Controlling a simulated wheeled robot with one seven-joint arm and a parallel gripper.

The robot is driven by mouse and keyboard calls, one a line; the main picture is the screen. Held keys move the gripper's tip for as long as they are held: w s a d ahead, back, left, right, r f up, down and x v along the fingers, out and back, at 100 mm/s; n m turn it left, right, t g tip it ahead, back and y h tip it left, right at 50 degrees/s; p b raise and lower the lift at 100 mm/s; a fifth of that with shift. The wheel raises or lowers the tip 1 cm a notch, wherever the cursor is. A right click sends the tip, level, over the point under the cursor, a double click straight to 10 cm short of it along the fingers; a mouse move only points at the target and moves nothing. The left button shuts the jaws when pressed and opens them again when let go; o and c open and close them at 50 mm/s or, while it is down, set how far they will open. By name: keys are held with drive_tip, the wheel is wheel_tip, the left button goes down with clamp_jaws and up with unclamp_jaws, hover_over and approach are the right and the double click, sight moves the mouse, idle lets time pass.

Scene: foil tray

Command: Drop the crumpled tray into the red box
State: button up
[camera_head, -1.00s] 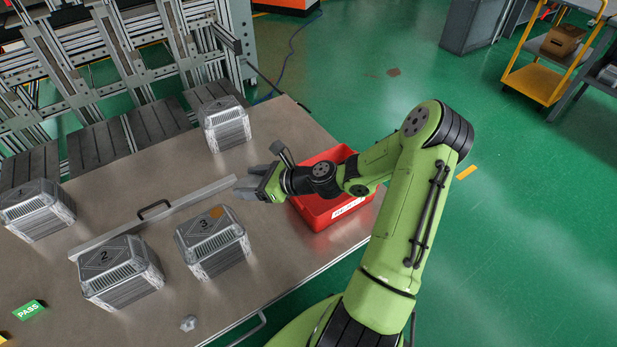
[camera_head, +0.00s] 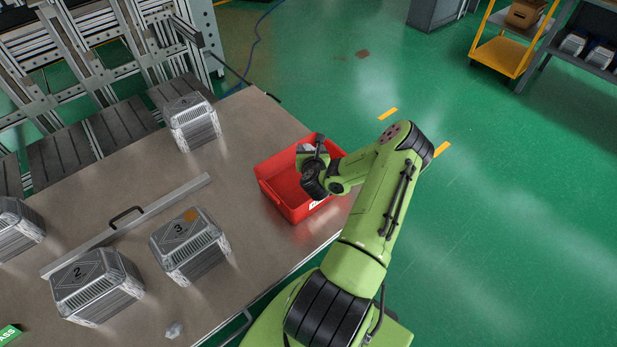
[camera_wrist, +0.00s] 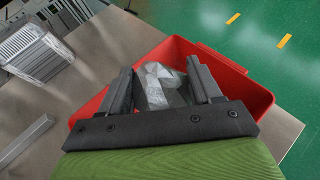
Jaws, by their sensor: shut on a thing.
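The crumpled tray (camera_wrist: 157,85) is a faceted silvery piece of foil between the two fingers of my gripper (camera_wrist: 160,90) in the wrist view. My gripper is shut on it. The red box (camera_wrist: 240,84) lies beneath and around them in that view. In the head view my gripper (camera_head: 310,150) is over the far part of the red box (camera_head: 270,186), with a bit of the grey foil (camera_head: 305,148) showing. I cannot tell how high the foil is above the box floor.
Foil tray stacks stand on the steel table (camera_head: 235,225), among them one marked 3 (camera_head: 188,245), one marked 2 (camera_head: 97,285) and one at the back (camera_head: 192,122). A metal rail (camera_head: 165,209) lies left of the box. A small grey lump (camera_head: 174,329) lies near the front edge.

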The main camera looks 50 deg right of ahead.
drive_tip(key=shift+f+b, duration=0.4)
drive_tip(key=shift+f, duration=0.15)
clamp_jaws()
wheel_tip(320, 180, down, 5)
drive_tip(key=b, duration=0.5)
drive_tip(key=shift+r, duration=0.15)
drive_tip(key=shift+c, duration=0.4)
unclamp_jaws()
